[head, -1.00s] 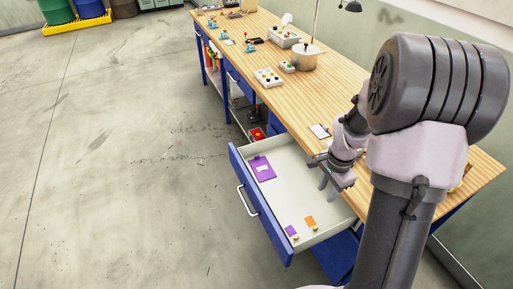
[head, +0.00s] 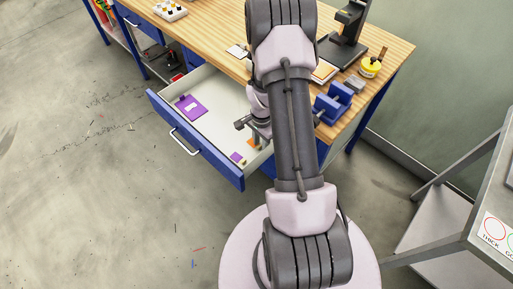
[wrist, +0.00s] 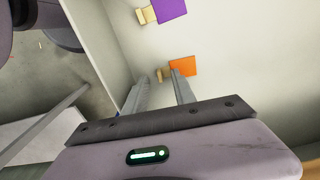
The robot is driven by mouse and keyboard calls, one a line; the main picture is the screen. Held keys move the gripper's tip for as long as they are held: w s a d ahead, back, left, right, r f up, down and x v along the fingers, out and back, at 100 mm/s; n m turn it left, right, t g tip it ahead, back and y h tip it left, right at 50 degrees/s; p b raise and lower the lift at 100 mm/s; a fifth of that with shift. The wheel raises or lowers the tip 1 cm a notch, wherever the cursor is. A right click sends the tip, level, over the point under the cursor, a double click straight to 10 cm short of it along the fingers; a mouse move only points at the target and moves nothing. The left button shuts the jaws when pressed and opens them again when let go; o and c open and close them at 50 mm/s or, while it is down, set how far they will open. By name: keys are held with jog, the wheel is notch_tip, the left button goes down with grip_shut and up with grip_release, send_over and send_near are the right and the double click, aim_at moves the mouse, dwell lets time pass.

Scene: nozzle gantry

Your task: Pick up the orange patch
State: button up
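The orange patch (wrist: 186,64) lies flat on the floor of the open drawer (head: 214,105), with a small tan tab (wrist: 161,75) at its edge. In the head view the patch (head: 252,142) is partly hidden by my arm. My gripper (wrist: 158,78) is open and empty, its two fingers apart and pointing into the drawer. In the wrist view the tab shows between the fingertips, and the right fingertip covers a little of the patch's edge. I cannot tell how high the fingertips are above it.
A small purple patch (wrist: 171,9) with its own tan tab lies near the orange one. A larger purple piece (head: 191,108) lies at the drawer's far end. The drawer's blue front (head: 195,140) and pale walls border the space. A wooden bench (head: 385,62) with a blue block (head: 333,103) stands above.

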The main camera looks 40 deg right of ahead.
jog(key=shift+f, duration=0.25)
grip_shut()
